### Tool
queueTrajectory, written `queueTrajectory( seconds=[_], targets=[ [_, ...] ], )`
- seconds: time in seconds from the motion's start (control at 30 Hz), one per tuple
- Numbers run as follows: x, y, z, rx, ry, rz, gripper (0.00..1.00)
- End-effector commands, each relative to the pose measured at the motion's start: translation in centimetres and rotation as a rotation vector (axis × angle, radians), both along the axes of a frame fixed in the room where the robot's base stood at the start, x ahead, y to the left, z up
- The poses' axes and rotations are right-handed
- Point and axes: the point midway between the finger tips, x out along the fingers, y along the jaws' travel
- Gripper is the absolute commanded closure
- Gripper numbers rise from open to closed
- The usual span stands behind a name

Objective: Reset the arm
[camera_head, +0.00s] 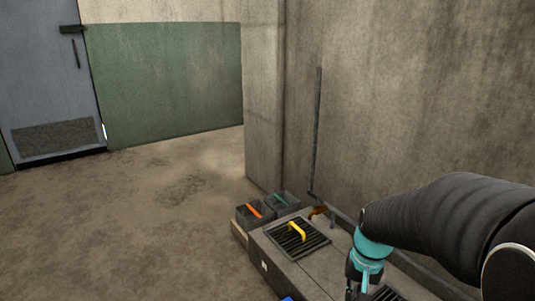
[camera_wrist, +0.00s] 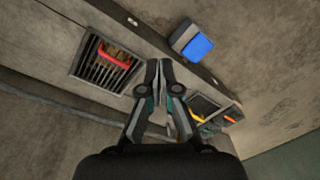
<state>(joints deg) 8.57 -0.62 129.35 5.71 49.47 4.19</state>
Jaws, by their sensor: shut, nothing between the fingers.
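My gripper (camera_wrist: 159,66) is in the middle of the wrist view, its two dark fingers together and nothing between them. In the head view my arm reaches in from the right, over the low bench (camera_head: 285,261). There the gripper's lower end is cut off by the bottom edge. In the wrist view, the fingers appear between a grate with a red handle (camera_wrist: 114,54) on the left and a grate with a yellow handle (camera_wrist: 197,118) on the right. I cannot tell the exact height above the bench.
The yellow-handled grate (camera_head: 297,233) lies on the bench. Two dark bins, with an orange handle (camera_head: 254,211) and a teal handle (camera_head: 280,200), stand at its far end. A blue-topped box (camera_wrist: 197,46) sits beside the bench. A wall (camera_head: 400,90) runs behind. Open floor (camera_head: 130,230) lies left.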

Motion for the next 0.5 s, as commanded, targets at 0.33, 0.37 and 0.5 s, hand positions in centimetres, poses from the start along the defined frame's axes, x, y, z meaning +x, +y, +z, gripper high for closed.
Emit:
queueTrajectory(
  seconds=[0.33, 0.37, 0.5],
  targets=[
    [-7.3, 1.5, 5.2, -0.087, -0.139, 0.175, 1.00],
    [-7.8, 1.6, 5.6, -0.092, -0.153, 0.182, 1.00],
    [-10.1, 2.2, 7.3, -0.120, -0.232, 0.210, 1.00]
  ],
)
